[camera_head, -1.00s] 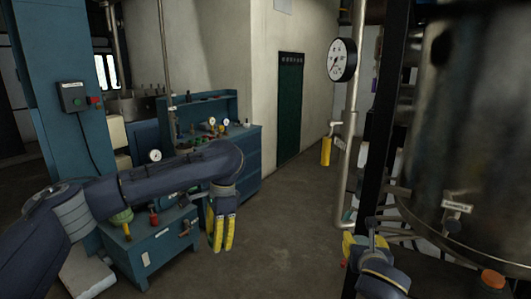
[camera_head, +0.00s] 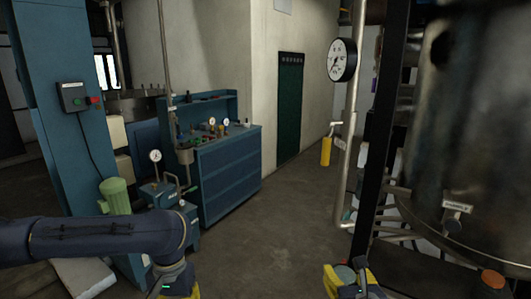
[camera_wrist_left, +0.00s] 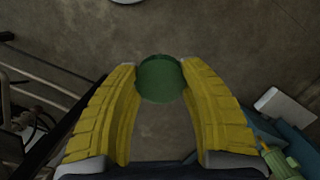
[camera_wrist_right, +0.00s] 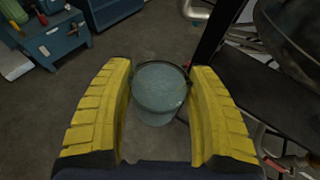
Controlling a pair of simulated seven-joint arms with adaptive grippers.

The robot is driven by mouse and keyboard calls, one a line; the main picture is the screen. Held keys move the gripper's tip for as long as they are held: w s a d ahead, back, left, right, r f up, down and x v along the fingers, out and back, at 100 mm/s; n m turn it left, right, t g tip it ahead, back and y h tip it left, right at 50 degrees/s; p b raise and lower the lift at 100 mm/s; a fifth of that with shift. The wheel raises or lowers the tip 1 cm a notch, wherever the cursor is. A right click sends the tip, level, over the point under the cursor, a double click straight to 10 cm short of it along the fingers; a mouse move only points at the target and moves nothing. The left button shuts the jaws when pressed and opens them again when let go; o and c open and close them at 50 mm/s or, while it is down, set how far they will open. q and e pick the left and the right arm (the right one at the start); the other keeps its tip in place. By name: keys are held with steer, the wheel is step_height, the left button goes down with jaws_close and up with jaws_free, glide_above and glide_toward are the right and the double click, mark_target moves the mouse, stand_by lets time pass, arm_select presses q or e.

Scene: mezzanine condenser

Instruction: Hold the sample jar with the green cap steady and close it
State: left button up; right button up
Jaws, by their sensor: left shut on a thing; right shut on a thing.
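The green cap (camera_wrist_left: 160,78) is a round dark green disc between the yellow fingers of my left gripper (camera_wrist_left: 161,85), which is shut on it. The sample jar (camera_wrist_right: 159,92) is a round, bluish-grey, see-through body with no green cap on it. My right gripper (camera_wrist_right: 160,95) is shut around the jar. In the head view my right gripper (camera_head: 347,282) is low right of the middle, with the jar (camera_head: 345,273) between its fingers. My left gripper (camera_head: 180,292) is cut by the bottom edge, and the cap is hidden there. Cap and jar are apart.
A large steel vessel (camera_head: 470,120) stands close on the right, with a dark post (camera_head: 375,150) and pipe beside it. A blue cabinet (camera_head: 230,170) and a green motor (camera_head: 115,195) stand at the left. The floor (camera_head: 280,230) between is clear.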

stand_by(0.5)
steer(key=a+f+n+g+y, duration=0.3)
steer(key=a+n+y, duration=0.5)
steer(key=a, duration=0.7)
steer(key=shift+s+f+y, duration=0.45)
steer(key=shift+f+y, duration=0.05)
steer(key=shift+f, duration=0.2)
arm_select(q)
steer(key=shift+w+d+r, duration=0.1)
steer(key=shift+d+r, duration=0.1)
steer(key=shift+r, duration=0.05)
steer(key=shift+n, duration=0.6)
steer(key=w+d+r, duration=0.3)
steer(key=d, duration=0.5)
steer(key=w+d+r, duration=0.2)
steer(key=d+r, duration=0.1)
steer(key=d, duration=0.5)
steer(key=w+d+r, duration=0.3)
steer(key=d, duration=0.6)
steer(key=shift+w+r, duration=0.3)
steer(key=shift+r, duration=0.05)
